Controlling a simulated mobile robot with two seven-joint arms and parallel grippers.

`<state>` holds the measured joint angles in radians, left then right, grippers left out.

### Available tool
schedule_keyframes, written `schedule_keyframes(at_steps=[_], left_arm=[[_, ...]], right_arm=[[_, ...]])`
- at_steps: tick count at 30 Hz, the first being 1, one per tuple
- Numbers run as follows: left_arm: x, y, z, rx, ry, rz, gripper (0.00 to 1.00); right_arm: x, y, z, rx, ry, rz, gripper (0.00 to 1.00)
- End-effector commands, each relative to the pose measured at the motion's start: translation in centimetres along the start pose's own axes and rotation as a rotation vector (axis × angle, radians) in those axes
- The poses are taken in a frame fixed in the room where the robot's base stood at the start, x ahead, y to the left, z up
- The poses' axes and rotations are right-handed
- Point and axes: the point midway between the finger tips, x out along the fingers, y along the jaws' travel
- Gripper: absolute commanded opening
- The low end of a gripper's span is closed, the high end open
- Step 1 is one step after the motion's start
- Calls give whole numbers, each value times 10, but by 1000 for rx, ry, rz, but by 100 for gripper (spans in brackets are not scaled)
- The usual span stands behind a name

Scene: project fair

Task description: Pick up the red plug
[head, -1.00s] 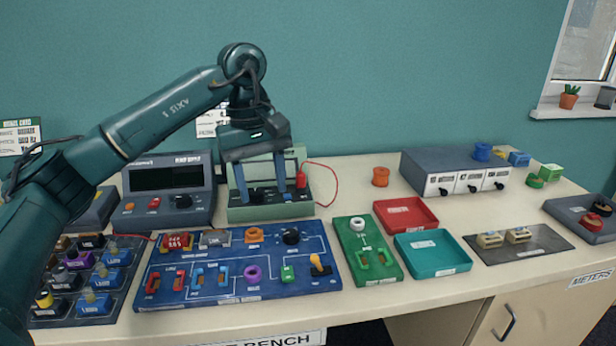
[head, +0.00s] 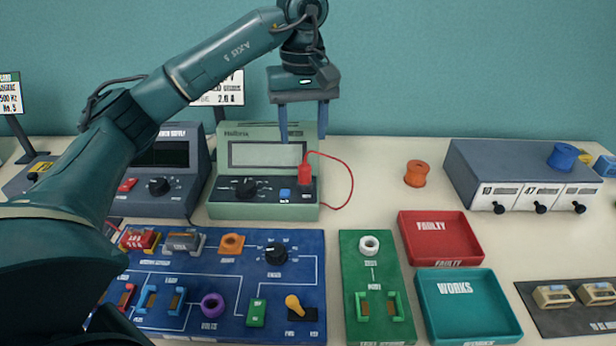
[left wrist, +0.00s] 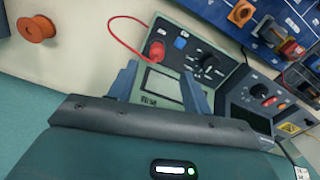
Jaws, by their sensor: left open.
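The red plug (head: 305,170) stands in the right part of the green meter's (head: 213,205) front panel, with a red lead looping off to its right. It also shows in the left wrist view (left wrist: 156,50), beside a blue button. My left gripper (head: 304,138) is open and empty in front of the meter's screen, its fingers pointing down above the plug. In the left wrist view its two fingers (left wrist: 160,80) lie either side of the screen, and the plug is beyond the fingertips, nearer the left one. My right gripper is not in view.
A dark grey power supply (head: 185,200) stands left of the meter. A blue circuit board (head: 225,290) and a green board (head: 350,330) lie in front. An orange spool (head: 416,174), a red tray (head: 440,240) and a teal tray (head: 468,300) are to the right. Bare bench shows right of the lead.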

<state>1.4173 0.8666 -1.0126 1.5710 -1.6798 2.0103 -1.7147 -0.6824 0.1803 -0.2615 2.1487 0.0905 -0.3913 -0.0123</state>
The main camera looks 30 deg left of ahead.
Motion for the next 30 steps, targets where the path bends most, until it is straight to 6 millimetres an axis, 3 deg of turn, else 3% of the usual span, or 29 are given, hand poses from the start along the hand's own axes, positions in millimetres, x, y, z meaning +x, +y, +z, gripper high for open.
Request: schedule_keyframes(at_steps=[1,3,11,19,30], left_arm=[[15,0,0,1,-3,-2,49],[24,0,0,1,-3,-1,49],[43,1,-1,1,-1,1,49],[80,3,-6,1,-2,-2,49],[88,3,-6,0,1,1,47]], right_arm=[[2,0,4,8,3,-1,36],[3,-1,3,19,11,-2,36],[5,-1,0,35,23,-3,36],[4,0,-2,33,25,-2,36],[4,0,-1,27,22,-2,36]])
